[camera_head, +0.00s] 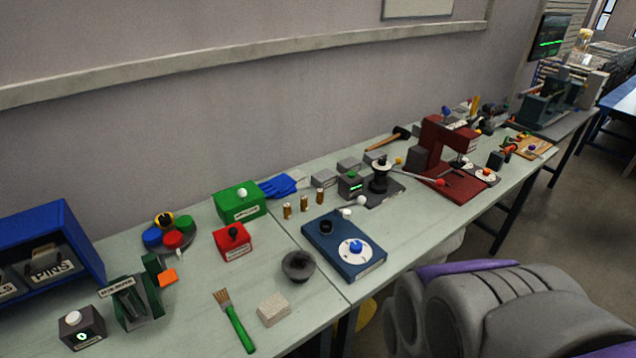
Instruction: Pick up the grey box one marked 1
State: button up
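A dark grey box (82,328) with a white knob on top stands at the lower left of the bench. Another dark grey box (351,186) with a green-lit front stands near the middle, beside a black spool-like device. My gripper is not in view. A grey and purple part of my own body fills the lower right.
The bench (330,295) runs from lower left to upper right along a wall. Near the lower-left box are a green stand (137,302), a blue PINS bin (45,250) and a green-handled brush (235,322). A red press (445,160) stands farther right.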

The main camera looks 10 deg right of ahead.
aim_at(351, 163)
jog(key=l, duration=0.55)
jog(key=i+l+u, duration=0.1)
jog(key=l, duration=0.25)
jog(key=i+l+u, duration=0.1)
jog(key=l, duration=0.3)
jog(key=i+l+u, duration=0.1)
jog(key=i+l, duration=0.15)
jog(key=i+l+u, duration=0.15)
jog(key=l, duration=0.35)
jog(key=i+u, duration=0.1)
jog(key=i, duration=0.3)
jog(key=i+l, duration=0.15)
jog(key=i, duration=0.25)
jog(key=u, duration=0.05)
